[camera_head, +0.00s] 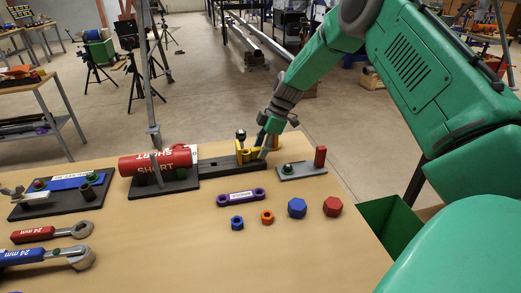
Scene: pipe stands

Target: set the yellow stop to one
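The yellow stop (243,156) sits on a dark rail (218,164) at the back middle of the table, with a black knob (241,134) standing over it. My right gripper (264,147) reaches down from the upper right to the right end of the rail, just beside the yellow stop. A bit of yellow also shows behind its fingers. Its fingers are small and partly overlapped, so I cannot tell whether they touch the stop or how far apart they are. No number marks on the rail are readable. My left gripper is not in view.
A red cylinder marked SHORT (157,160) lies on a stand left of the rail. A grey plate with a red post (320,157) is to the right. A purple link (241,198), nuts and bolt heads lie in front. Wrenches (52,232) lie front left. The front middle is clear.

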